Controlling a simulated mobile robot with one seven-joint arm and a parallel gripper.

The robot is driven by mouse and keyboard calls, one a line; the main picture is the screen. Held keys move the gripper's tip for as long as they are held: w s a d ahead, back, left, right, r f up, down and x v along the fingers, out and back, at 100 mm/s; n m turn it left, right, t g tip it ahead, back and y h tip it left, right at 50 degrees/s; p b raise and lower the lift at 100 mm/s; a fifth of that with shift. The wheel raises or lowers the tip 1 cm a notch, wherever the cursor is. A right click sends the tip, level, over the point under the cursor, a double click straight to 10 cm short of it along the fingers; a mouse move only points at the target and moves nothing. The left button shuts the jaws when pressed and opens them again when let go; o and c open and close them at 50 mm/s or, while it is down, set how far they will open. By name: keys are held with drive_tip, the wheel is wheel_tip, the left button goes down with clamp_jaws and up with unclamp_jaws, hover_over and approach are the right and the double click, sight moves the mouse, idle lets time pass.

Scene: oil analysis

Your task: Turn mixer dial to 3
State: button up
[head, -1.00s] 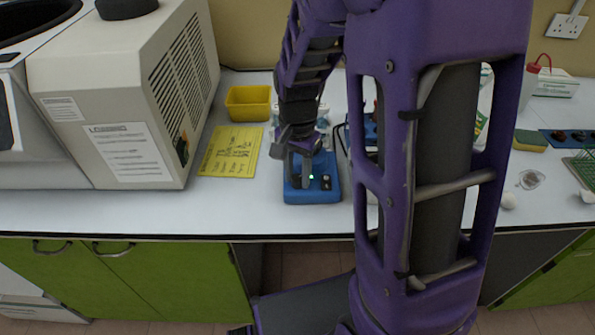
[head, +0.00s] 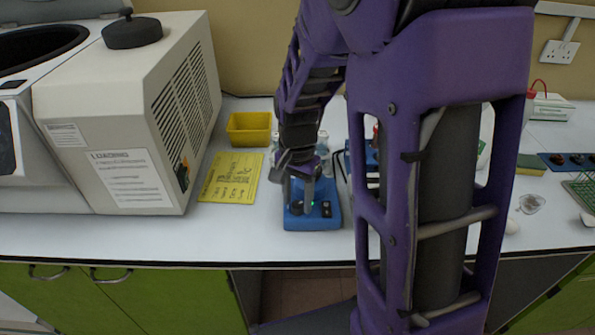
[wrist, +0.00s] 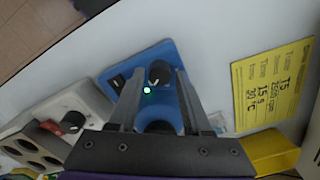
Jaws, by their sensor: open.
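The blue mixer (head: 330,220) sits near the front edge of the white bench, with a lit green light and a black switch on its front. In the wrist view, its black dial (wrist: 158,72) with a white pointer mark lies between my fingertips. My gripper (head: 301,203) is over the mixer and open, with a finger on each side of the dial; it also shows in the wrist view (wrist: 159,74). I cannot tell whether the fingers touch the dial. The dial's number marks are too small to read.
A yellow note (head: 230,178) and a yellow tray (head: 249,128) lie left of the mixer. A large beige machine (head: 130,110) stands farther left. My arm hides much of the bench's middle.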

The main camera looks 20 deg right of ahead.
sight(297, 203)
wheel_tip(297, 203, up, 17)
drive_tip(key=p, duration=0.2)
drive_tip(key=shift+f, duration=0.15)
